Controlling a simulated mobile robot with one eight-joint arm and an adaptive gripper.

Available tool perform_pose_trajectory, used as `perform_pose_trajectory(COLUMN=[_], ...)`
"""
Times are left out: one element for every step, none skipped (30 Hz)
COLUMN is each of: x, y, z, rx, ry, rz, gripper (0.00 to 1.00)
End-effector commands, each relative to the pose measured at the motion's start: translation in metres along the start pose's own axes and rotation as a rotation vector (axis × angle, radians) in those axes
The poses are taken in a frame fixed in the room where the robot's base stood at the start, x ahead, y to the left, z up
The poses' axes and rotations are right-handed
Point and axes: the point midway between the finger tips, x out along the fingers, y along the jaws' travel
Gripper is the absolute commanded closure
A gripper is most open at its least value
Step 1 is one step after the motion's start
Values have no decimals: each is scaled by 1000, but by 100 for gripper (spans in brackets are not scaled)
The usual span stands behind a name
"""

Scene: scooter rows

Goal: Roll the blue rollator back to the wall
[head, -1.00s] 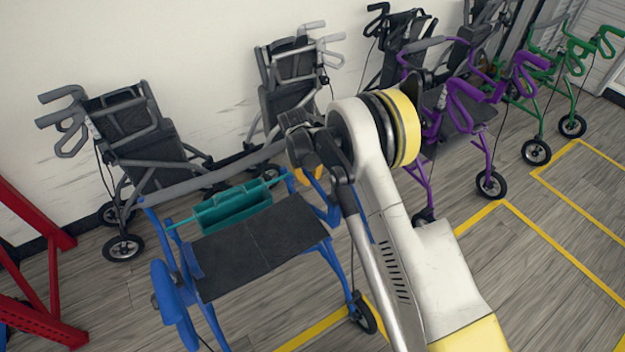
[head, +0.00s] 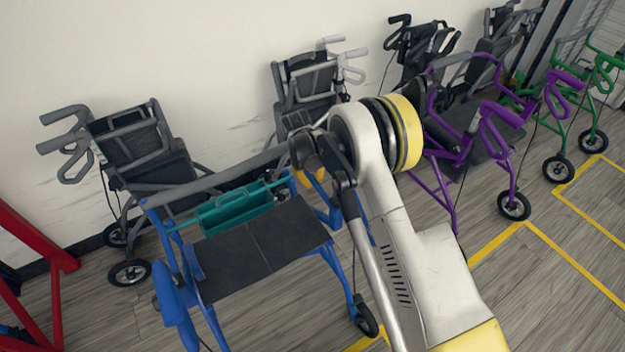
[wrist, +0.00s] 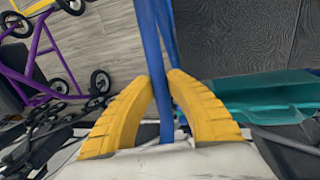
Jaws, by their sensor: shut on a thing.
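The blue rollator (head: 262,251) stands upright in front of me in the head view, with a dark seat, a grey back bar and a teal tray (head: 236,207) behind the seat. In the wrist view my gripper (wrist: 163,108) has its yellow ribbed fingers on either side of a blue frame tube (wrist: 156,60) and is shut on it. In the head view the gripper is mostly hidden behind my arm, at the rollator's right side. The wall (head: 200,50) is behind the rollator, with grey rollators between them.
A grey rollator (head: 137,150) stands close behind at the left, and another (head: 308,85) behind the middle. A purple rollator (head: 470,130) and a green one (head: 575,110) are at the right. A red frame (head: 40,240) is at the left edge. Yellow lines mark the floor.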

Motion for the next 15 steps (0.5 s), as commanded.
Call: perform_pose_trajectory(x=[-1, -1, -1, -1, -1, -1, -1, -1, -1, -1, -1, -1, -1, -1, -1], y=[0, 0, 0, 0, 0, 0, 0, 0, 0, 0, 0, 0, 0, 0, 0], z=[-3, -3, -4, -4, -4, -4, -4, -4, -4, -4, -4, -3, -3, -3, -3], rx=[-1, -1, -1, -1, -1, -1, -1, -1, -1, -1, -1, -1, -1, -1, -1], ry=[9, 9, 10, 10, 10, 11, 11, 11, 10, 10, 9, 9, 9, 8, 8], rz=[2, 2, 2, 2, 2, 2, 2, 2, 2, 2, 2, 2, 2, 2, 1], gripper=[100, 100, 100, 100, 100, 100, 100, 75, 63, 60, 60, 60, 60, 60, 60])
